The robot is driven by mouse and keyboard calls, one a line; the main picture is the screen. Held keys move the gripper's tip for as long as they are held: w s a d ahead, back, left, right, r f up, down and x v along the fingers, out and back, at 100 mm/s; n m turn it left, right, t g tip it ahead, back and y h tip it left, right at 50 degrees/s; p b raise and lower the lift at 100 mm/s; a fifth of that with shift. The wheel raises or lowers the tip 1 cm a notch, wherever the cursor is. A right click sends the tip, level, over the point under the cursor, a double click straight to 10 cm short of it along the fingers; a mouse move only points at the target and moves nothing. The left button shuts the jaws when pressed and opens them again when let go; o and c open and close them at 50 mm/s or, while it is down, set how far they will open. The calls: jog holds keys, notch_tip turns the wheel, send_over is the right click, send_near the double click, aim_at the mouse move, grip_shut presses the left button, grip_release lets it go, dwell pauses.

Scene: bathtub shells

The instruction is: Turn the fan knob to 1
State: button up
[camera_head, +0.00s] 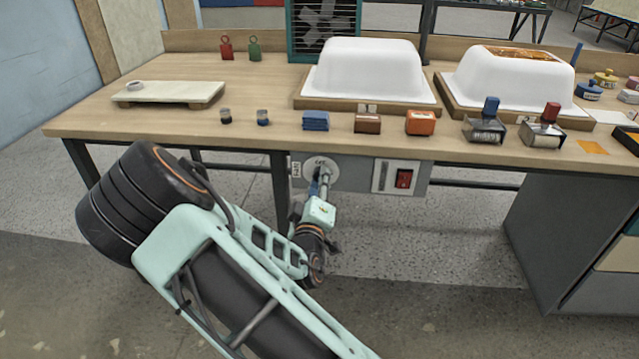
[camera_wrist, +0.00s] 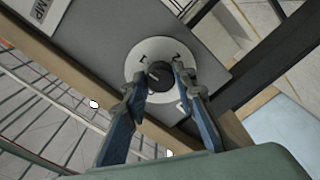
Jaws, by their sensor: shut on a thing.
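The fan knob (camera_wrist: 159,76) is a small black round knob on a white dial disc (camera_wrist: 150,52), seen in the wrist view. Its pointer and the dial marks are too small to read. In the head view the dial (camera_head: 321,167) is on the grey panel under the table's front edge, with the knob mostly hidden behind my gripper. My gripper (camera_wrist: 160,80) has its two blue fingers on either side of the knob, shut on it. In the head view my gripper (camera_head: 319,184) reaches up to the dial from below.
A red rocker switch (camera_head: 404,178) is to the right on the same panel (camera_head: 350,182). The table (camera_head: 270,122) overhangs the panel and bears white tub shells (camera_head: 365,68), stamps and small blocks. A fan (camera_head: 322,28) stands behind. Table legs are close to my arm.

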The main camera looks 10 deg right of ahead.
jog(key=shift+m, duration=0.6)
jog(key=o, duration=1.2)
jog(key=shift+c, duration=0.2)
jog(key=shift+s, duration=0.1)
jog(key=v, duration=0.7)
jog(key=shift+s, duration=0.15)
jog(key=shift+a+r, duration=0.1)
